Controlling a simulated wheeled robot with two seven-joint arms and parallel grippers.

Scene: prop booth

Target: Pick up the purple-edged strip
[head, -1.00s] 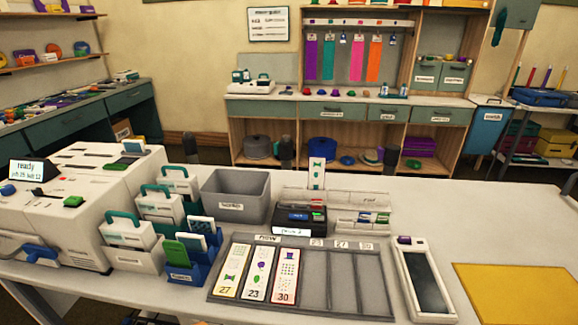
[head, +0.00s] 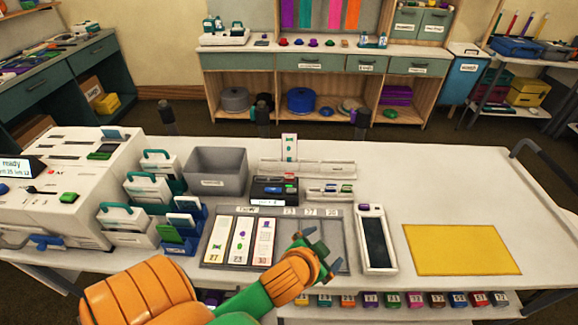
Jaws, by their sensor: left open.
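Three upright-lying white strips fill the left slots of a grey tray (head: 337,212): one marked 27 (head: 217,240), one marked 23 (head: 240,240), and one marked 30 (head: 264,240). Another strip (head: 289,147) stands upright in a rack behind the tray. The strips' edge colours are too small to tell, so I cannot say which is purple-edged. My left gripper (head: 318,250) is open and empty above the tray's right-hand slots, to the right of the strip marked 30. It hides part of those slots. My right gripper is not in view.
A handheld device (head: 376,240) lies right of the tray. A yellow mat (head: 461,249) lies farther right, with clear table behind it.

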